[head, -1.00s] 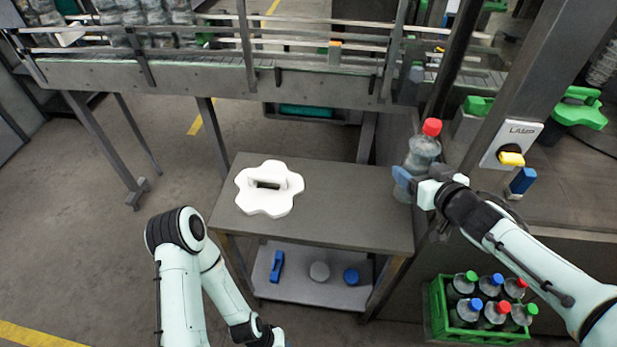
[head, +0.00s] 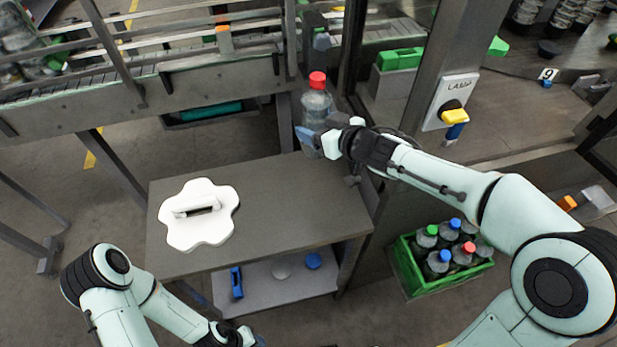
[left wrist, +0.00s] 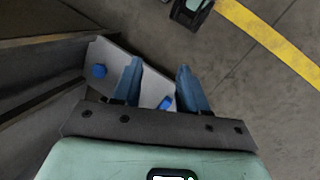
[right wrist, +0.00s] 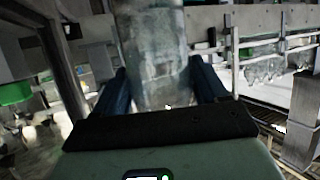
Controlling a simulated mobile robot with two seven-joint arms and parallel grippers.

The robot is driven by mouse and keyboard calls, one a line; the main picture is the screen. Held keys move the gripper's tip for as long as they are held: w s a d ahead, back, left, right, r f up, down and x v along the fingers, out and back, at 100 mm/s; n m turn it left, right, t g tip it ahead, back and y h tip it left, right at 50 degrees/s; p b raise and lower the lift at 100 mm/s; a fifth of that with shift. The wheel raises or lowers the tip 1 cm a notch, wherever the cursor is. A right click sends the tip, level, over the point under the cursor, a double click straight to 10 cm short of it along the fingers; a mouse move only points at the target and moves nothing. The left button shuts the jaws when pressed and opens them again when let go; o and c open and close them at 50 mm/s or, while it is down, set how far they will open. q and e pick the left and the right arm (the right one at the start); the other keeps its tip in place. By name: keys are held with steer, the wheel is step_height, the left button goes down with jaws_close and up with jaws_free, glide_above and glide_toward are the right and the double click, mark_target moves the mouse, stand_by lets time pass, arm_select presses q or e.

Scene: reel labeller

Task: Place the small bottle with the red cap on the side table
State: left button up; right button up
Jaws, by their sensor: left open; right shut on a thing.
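The small clear bottle with the red cap (head: 317,105) is upright at the back right corner of the side table (head: 270,190). My right gripper (head: 312,140) is shut on the bottle's lower part. In the right wrist view the bottle (right wrist: 152,50) stands between the two blue fingers. I cannot tell whether its base touches the tabletop. My left gripper (left wrist: 158,85) is open and empty; in the head view it is mostly cut off at the bottom edge, low in front of the table.
A white flower-shaped piece with a handle (head: 198,215) lies on the table's left half. Blue items (head: 236,282) lie on the lower shelf. A green crate of bottles (head: 400,268) stands right of the table. A conveyor (head: 180,90) runs behind.

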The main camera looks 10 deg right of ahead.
steer(key=f+b, duration=0.1)
steer(key=f, duration=0.1)
steer(key=f+b, duration=0.2)
steer(key=f, duration=0.1)
steer(key=f+b, duration=0.1)
steer(key=f, duration=0.1)
steer(key=shift+s+a+f+b, duration=0.1)
steer(key=shift+s+f+b, duration=0.05)
steer(key=shift+s+b, duration=0.2)
arm_select(q)
steer(key=s+f+b, duration=0.4)
steer(key=f+b, duration=0.2)
steer(key=f, duration=0.7)
steer(key=shift+s+b, duration=0.15)
steer(key=shift+b, duration=0.2)
arm_select(e)
steer(key=shift+w+f, duration=0.2)
steer(key=shift+f, duration=4.55)
arm_select(q)
steer(key=shift+a+f, duration=0.1)
arm_select(e)
steer(key=shift+f, duration=0.15)
arm_select(q)
steer(key=shift+f, duration=0.1)
arm_select(e)
steer(key=o, duration=1.5)
steer(key=shift+f, duration=0.1)
